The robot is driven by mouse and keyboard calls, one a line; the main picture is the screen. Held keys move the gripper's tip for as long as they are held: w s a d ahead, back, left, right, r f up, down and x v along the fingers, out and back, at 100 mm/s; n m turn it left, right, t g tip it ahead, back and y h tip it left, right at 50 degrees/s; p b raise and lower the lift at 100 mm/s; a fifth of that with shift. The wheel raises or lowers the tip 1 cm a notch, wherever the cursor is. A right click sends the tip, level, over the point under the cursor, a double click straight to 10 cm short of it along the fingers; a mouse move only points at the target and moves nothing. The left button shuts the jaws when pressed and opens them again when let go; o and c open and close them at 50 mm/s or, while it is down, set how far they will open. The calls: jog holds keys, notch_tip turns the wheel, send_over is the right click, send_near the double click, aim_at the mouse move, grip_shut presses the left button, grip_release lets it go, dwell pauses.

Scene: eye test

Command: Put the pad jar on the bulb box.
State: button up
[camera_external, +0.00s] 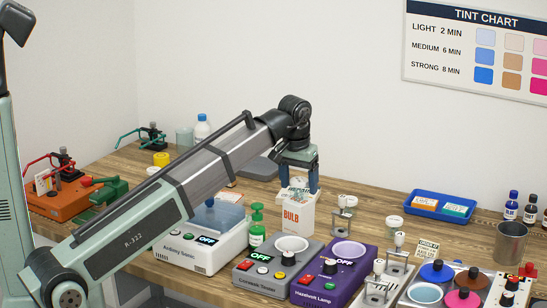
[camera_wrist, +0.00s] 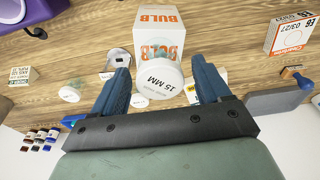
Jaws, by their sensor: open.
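The white bulb box (camera_external: 293,216) with orange BULB lettering stands upright on the wooden table; it also shows in the wrist view (camera_wrist: 158,19). The pad jar (camera_wrist: 161,82), with a white lid marked 15 MM, appears to stand on the box top. Its side and base are mostly hidden in the wrist view. My gripper (camera_external: 300,188) is over the box, fingers pointing down. In the wrist view my gripper (camera_wrist: 163,80) is open, with one finger on each side of the jar and visible gaps to the lid.
A white ultrasonic unit (camera_external: 200,247), green pump bottle (camera_external: 257,228), grey machine (camera_external: 265,274) and purple lamp (camera_external: 335,275) crowd the left and front.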

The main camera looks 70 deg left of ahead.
aim_at(296, 182)
notch_tip(296, 182, up, 11)
jog(key=s+d, duration=0.1)
dwell(0.3)
